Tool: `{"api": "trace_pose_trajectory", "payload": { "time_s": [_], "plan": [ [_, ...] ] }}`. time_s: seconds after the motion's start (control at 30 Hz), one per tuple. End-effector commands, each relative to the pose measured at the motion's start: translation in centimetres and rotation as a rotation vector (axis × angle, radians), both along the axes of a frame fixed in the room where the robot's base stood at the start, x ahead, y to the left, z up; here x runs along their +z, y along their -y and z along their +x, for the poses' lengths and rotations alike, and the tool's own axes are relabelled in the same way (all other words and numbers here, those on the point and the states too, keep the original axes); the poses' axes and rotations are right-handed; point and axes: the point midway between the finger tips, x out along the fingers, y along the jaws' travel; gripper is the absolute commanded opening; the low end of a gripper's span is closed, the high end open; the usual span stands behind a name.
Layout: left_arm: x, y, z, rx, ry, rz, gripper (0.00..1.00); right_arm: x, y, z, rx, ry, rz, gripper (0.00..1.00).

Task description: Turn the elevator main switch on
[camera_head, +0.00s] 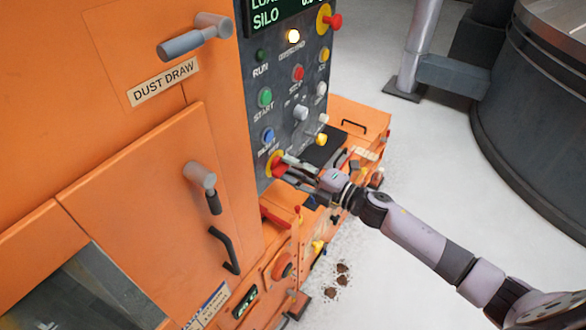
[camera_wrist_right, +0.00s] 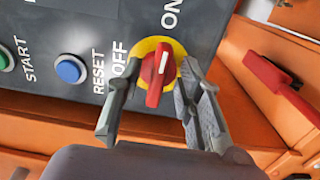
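The main switch (camera_wrist_right: 156,78) is a red rotary knob on a yellow disc, on the dark control panel (camera_wrist_right: 215,12). OFF is printed left of it and ON above it in the right wrist view. The white mark on the knob points up, toward the ON label. In the head view the switch (camera_head: 274,163) is at the panel's lower end. My right gripper (camera_wrist_right: 159,68) is open, with one finger on each side of the knob and visible gaps to it. It also shows at the switch in the head view (camera_head: 283,168). My left gripper is out of view.
The panel also carries a green START button (camera_head: 265,97), a blue button (camera_head: 267,136), a red STOP button (camera_head: 298,73) and a lit lamp (camera_head: 293,36). A dust draw handle (camera_head: 197,37) and a door handle (camera_head: 203,184) stick out of the orange cabinet. A red handle (camera_wrist_right: 280,85) lies right of my gripper.

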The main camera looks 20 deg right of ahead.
Motion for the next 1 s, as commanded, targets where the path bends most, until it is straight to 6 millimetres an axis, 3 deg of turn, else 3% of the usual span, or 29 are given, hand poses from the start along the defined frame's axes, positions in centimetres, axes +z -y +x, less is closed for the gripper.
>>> {"api": "trace_pose_trajectory", "payload": {
  "time_s": [0.23,0.7,1.0],
  "plan": [
    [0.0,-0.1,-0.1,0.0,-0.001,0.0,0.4,-0.1,0.6,-0.8,0.0,-0.001,0.0,0.33],
    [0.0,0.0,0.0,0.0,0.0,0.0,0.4,-0.2,5.8,-7.6,0.0,-0.003,-0.001,0.33],
    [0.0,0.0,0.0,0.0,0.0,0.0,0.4,0.0,7.4,-9.4,0.0,0.001,-0.001,0.33]
  ]
}}
